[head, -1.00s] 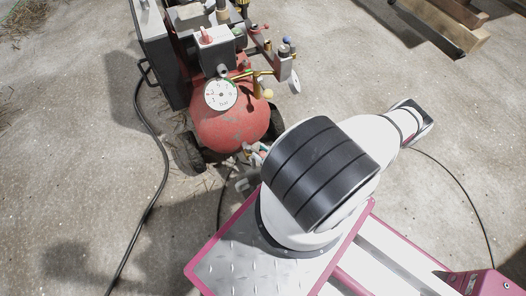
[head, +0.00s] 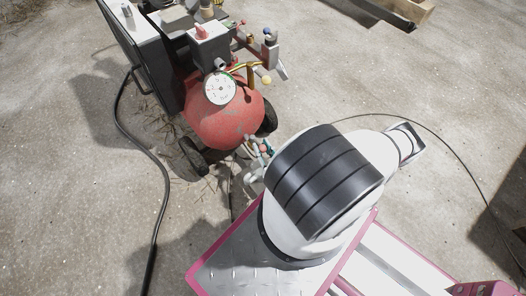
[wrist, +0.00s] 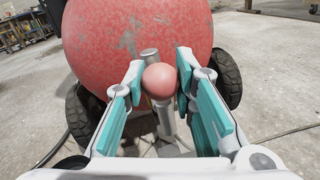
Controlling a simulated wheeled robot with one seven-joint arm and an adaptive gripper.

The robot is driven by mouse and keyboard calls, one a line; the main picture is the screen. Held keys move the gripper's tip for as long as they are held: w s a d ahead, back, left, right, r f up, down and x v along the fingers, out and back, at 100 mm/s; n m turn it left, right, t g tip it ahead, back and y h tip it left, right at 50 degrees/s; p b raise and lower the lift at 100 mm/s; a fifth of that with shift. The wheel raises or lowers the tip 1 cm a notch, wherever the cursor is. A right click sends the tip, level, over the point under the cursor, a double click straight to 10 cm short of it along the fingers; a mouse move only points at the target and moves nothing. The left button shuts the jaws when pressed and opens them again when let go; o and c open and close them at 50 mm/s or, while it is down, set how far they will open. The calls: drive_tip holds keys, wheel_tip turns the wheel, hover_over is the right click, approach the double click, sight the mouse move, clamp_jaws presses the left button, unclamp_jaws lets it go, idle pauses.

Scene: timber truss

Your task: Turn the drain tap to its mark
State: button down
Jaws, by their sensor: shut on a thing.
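The drain tap is low on the front of a red tank (head: 225,118). In the wrist view its handle ends in a round pinkish-red knob (wrist: 160,81), with a grey metal fitting (wrist: 150,56) just behind it and against the tank (wrist: 138,30). My gripper (wrist: 161,74) has its two teal-padded fingers on either side of the knob and is shut on it. In the head view my gripper (head: 260,149) shows small at the tank's lower right, partly behind my arm. I cannot make out the tap's mark in either view.
The tank has black wheels (head: 193,156) close to the gripper on both sides. A pressure gauge (head: 219,89) and valves sit above. A black hose (head: 140,150) runs over the concrete at left. Timber (head: 411,10) lies at top right. The floor around is mostly clear.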

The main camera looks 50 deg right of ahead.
drive_tip(key=shift+f, duration=0.1)
idle(0.3)
drive_tip(key=c, duration=1.3)
unclamp_jaws()
drive_tip(key=shift+s+a, duration=0.1)
drive_tip(key=v, duration=1.1)
drive_tip(key=shift+s+a, duration=0.15)
drive_tip(key=shift+s, duration=0.2)
